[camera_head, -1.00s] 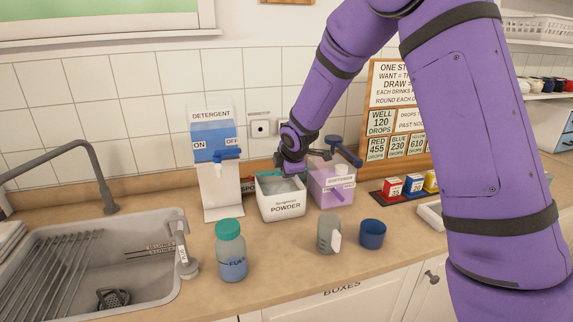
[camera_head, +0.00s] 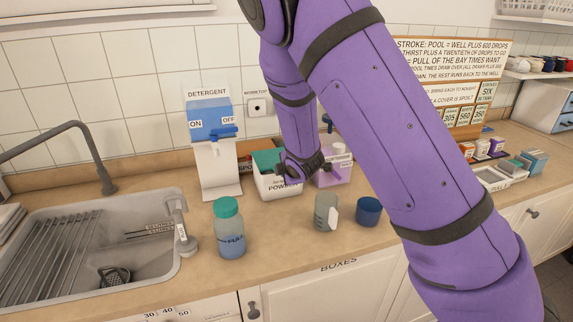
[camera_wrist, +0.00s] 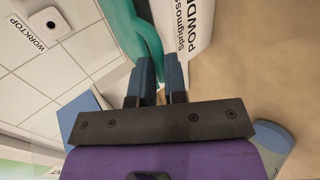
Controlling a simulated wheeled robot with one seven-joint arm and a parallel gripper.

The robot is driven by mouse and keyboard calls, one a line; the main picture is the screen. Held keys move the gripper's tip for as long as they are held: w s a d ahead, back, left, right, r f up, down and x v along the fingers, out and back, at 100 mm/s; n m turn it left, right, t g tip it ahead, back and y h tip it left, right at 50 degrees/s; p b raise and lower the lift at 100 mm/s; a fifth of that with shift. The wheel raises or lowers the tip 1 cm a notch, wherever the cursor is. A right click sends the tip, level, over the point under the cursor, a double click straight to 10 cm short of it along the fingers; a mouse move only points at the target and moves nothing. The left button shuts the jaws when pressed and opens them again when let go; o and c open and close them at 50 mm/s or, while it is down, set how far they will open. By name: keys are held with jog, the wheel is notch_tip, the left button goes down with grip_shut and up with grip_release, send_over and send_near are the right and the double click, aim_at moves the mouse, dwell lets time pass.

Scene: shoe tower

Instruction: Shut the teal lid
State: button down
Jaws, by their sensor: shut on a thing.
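The white powder box (camera_head: 270,187) stands on the worktop between the detergent dispenser and a lilac box. A teal lid (camera_head: 267,158) shows over its top. In the wrist view the lid (camera_wrist: 148,32) runs along the powder box (camera_wrist: 195,28); I cannot tell whether it lies fully flat on the rim. My gripper (camera_head: 284,172) is at the lid's right side, near the box's front right edge. In the wrist view the gripper's fingertips (camera_wrist: 158,64) are close together, at the lid's edge.
The detergent dispenser (camera_head: 212,150) stands left of the powder box, and the lilac box (camera_head: 334,176) close on its right. In front are a teal-capped bottle (camera_head: 229,228), a grey-green scoop-like cup (camera_head: 326,212) and a blue cup (camera_head: 369,211). The sink (camera_head: 100,245) is at left.

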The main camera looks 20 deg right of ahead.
jog(key=shift+s+f+t, duration=0.25)
jog(key=shift+f+t, duration=0.05)
jog(key=shift+f, duration=0.8)
jog(key=c, duration=1.2)
grip_release()
jog(key=shift+a+r, duration=0.1)
jog(key=shift+o, duration=0.2)
jog(key=v, duration=1)
jog(key=shift+s+r, duration=0.25)
jog(key=shift+s, duration=0.05)
